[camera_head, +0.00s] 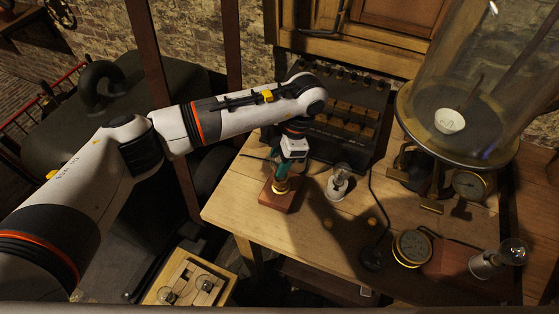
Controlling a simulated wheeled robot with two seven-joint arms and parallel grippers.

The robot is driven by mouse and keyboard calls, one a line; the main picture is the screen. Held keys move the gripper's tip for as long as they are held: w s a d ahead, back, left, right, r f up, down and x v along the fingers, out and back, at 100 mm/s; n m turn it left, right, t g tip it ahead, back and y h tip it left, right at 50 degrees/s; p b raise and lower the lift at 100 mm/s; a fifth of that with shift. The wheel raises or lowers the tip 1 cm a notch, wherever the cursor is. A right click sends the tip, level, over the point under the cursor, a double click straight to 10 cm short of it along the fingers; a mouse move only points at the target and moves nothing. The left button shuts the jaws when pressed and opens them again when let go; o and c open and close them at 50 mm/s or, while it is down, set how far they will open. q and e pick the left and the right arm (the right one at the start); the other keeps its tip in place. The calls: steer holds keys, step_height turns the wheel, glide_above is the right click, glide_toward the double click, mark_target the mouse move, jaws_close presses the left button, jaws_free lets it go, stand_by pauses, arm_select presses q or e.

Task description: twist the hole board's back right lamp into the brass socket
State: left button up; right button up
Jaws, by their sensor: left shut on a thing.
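My left gripper (282,177) points down over the brass socket (281,187), which sits on a reddish wooden block (277,201) near the table's left front. Its greenish fingers are shut on a lamp that they and the wrist almost wholly hide. The fingertips are right at the socket's top; I cannot tell whether the lamp touches or sits in it. The pale wooden hole board (161,293) is low at the left, with clear lamps at its front left (167,296) and at its right (206,285). My right gripper is not in view.
A clear lamp in a pale holder (340,184) stands just right of the block. A dark rack (345,120) is behind. A large glass jar (490,80), a round gauge (411,248) and another lamp (512,251) are at the right. The table front (300,235) has bare room.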

arm_select(q)
steer(key=shift+w+f+m+t+b, duration=0.15)
steer(key=shift+m+t+b, duration=0.25)
steer(key=shift+m+b, duration=1.15)
steer(key=shift+m, duration=0.35)
steer(key=shift+a+m+b, duration=0.1)
steer(key=shift+m+b, duration=0.4)
steer(key=shift+m+t+b, duration=0.7)
steer(key=shift+m+b, duration=0.95)
steer(key=shift+m, duration=0.15)
steer(key=shift+m+b, duration=0.6)
steer(key=shift+m, duration=0.4)
